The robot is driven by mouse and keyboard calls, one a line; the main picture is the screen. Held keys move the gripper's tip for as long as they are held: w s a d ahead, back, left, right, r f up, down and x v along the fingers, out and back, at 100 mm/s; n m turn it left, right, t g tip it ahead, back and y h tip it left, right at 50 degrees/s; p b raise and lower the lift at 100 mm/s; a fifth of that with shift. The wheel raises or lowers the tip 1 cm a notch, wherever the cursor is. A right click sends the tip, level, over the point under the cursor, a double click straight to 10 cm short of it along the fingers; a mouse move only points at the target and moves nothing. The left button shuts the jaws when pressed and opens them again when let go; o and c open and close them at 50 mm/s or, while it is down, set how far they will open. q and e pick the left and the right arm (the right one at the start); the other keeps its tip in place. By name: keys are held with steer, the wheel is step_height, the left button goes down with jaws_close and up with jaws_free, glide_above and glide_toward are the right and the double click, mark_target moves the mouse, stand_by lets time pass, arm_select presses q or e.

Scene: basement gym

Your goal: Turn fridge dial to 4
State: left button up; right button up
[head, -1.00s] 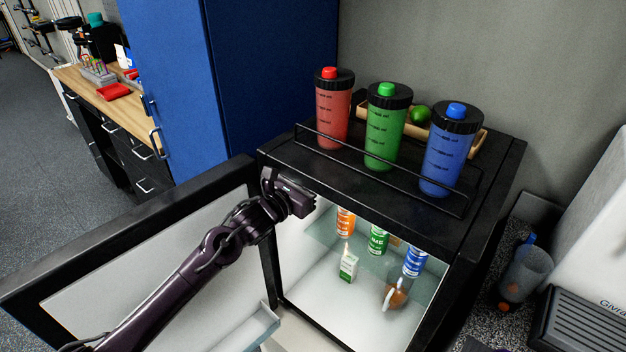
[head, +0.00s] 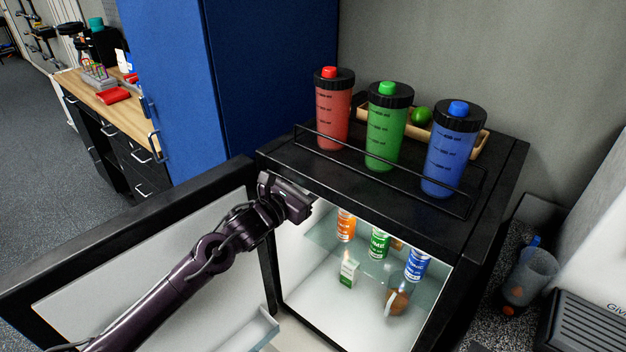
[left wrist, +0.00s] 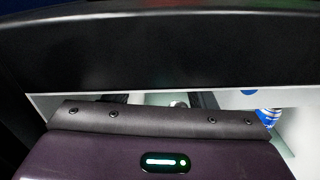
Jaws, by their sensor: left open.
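The black mini fridge (head: 490,215) stands with its door (head: 130,245) swung open to the left. My left gripper (head: 308,212) is at the upper left of the fridge opening, just under the front edge of its top. The jaws are open, and their tips are mostly hidden by the gripper body. In the left wrist view the fridge's black front edge (left wrist: 165,55) crosses above my gripper (left wrist: 175,101). A small grey shape shows between the dark fingers there; I cannot tell whether it is the dial. No dial number is readable. My right gripper is not in view.
Red (head: 333,110), green (head: 386,130) and blue (head: 451,155) bottles stand on the railed fridge top. Inside are orange (head: 346,226), green (head: 379,243) and blue (head: 417,264) cans, a small carton (head: 349,272) and a brown item (head: 398,300). A blue cabinet (head: 265,80) stands behind.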

arm_select(q)
steer(key=b+v, duration=0.1)
steer(key=v, duration=0.5)
steer(key=shift+s+a+b, duration=0.2)
steer(key=shift+s+b, duration=0.1)
steer(key=shift+b, duration=0.05)
